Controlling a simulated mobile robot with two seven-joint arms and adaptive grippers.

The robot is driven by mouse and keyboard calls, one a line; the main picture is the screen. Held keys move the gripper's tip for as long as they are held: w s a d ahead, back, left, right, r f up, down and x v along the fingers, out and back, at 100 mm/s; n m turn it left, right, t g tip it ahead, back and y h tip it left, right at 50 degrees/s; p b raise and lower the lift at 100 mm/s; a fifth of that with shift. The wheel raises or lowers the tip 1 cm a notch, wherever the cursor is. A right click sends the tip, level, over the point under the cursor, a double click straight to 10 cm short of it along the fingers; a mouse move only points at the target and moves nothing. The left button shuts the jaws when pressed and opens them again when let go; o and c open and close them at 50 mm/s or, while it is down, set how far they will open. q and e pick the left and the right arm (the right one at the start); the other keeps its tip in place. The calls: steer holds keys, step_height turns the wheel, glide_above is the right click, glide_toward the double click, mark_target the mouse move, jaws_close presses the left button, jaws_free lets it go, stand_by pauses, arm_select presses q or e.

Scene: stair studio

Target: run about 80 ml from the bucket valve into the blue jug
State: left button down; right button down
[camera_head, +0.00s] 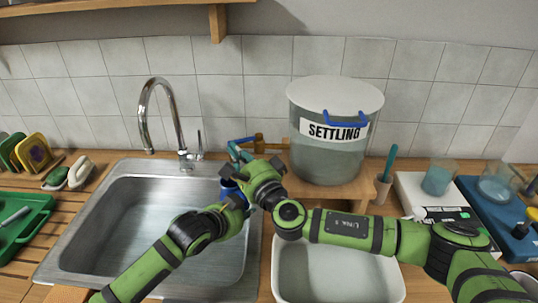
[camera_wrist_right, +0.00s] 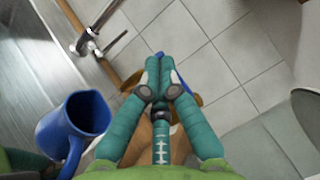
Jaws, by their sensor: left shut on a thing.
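My left gripper (camera_head: 238,199) is shut on the jug, below the valve. No stream is visible.
A steel sink (camera_head: 100,215) with a tap (camera_head: 165,100) lies at left. A white basin (camera_head: 330,275) is under my right arm. Beakers (camera_head: 438,178), a scale and a pot with a teal tool (camera_head: 388,165) stand at right.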

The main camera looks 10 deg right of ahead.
arm_select(q)
steer(key=shift+r, duration=0.1)
arm_select(e)
steer(key=shift+w+a, duration=0.1)
steer(key=shift+a, duration=0.05)
stand_by(0.5)
steer(key=v, duration=0.3)
steer(key=shift+s+f, duration=0.3)
steer(key=shift+s, duration=0.05)
arm_select(q)
steer(key=shift+w, duration=0.1)
steer(key=w+d, duration=0.1)
steer(key=w, duration=0.5)
steer(key=shift+w, duration=0.35)
arm_select(e)
steer(key=s+a+f, duration=0.1)
steer(key=s+a, duration=0.3)
steer(key=s, duration=0.5)
steer(key=shift+a, duration=0.2)
arm_select(q)
steer(key=shift+s+r, duration=0.1)
arm_select(e)
steer(key=shift+s+f, duration=0.15)
arm_select(q)
steer(key=shift+d, duration=0.1)
arm_select(e)
steer(key=shift+f, duration=0.1)
